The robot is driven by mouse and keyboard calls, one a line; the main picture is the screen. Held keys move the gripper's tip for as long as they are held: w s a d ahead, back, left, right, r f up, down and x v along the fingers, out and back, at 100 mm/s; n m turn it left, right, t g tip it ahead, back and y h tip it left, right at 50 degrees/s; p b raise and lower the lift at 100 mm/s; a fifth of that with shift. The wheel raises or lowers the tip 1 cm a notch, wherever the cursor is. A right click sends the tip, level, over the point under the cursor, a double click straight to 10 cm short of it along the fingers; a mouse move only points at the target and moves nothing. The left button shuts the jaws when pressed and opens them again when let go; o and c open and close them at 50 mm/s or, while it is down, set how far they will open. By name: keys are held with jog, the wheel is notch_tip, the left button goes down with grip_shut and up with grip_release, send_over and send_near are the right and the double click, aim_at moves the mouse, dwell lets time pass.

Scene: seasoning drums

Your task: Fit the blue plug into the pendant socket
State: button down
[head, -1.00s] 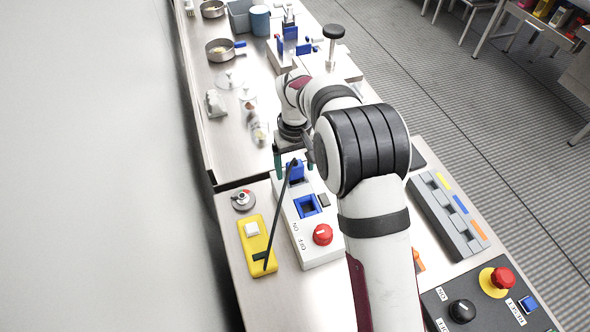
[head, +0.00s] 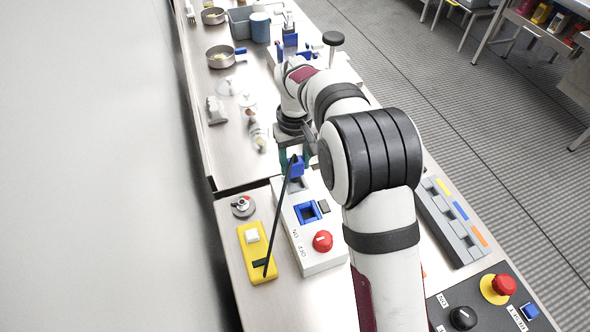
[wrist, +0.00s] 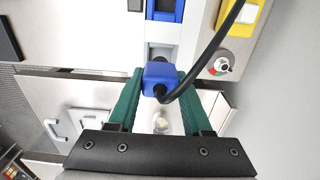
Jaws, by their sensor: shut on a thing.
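The blue plug (head: 297,167) is pinched between the green fingers of my gripper (head: 294,163). In the wrist view the plug (wrist: 160,76) sits between the fingertips of my gripper (wrist: 160,80), with a black cable leaving it. The plug is near the far end of a white box and looks raised above it. A blue-framed square socket (head: 307,211) is in the box top, nearer the head camera than the plug. That socket (wrist: 163,8) shows partly at the wrist view's top edge. A grey recess (head: 297,185) lies between plug and socket.
The white box (head: 318,262) has a red knob (head: 322,241). The cable (head: 278,220) runs to a yellow pendant (head: 259,265) left of the box. A round gauge-like piece (head: 243,206) stands nearby. Pans and glassware fill the far bench.

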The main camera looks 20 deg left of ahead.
jog(key=w+d+r, duration=0.1)
jog(key=d+r, duration=0.6)
jog(key=d, duration=0.4)
jog(key=s+a+f, duration=0.1)
jog(key=s+a, duration=0.4)
jog(key=s, duration=0.2)
jog(key=shift+f, duration=0.25)
jog(key=shift+f, duration=0.1)
jog(key=shift+f, duration=2.8)
jog(key=shift+f, duration=1.55)
jog(key=shift+c, duration=1.3)
grip_release()
jog(key=shift+f, duration=0.1)
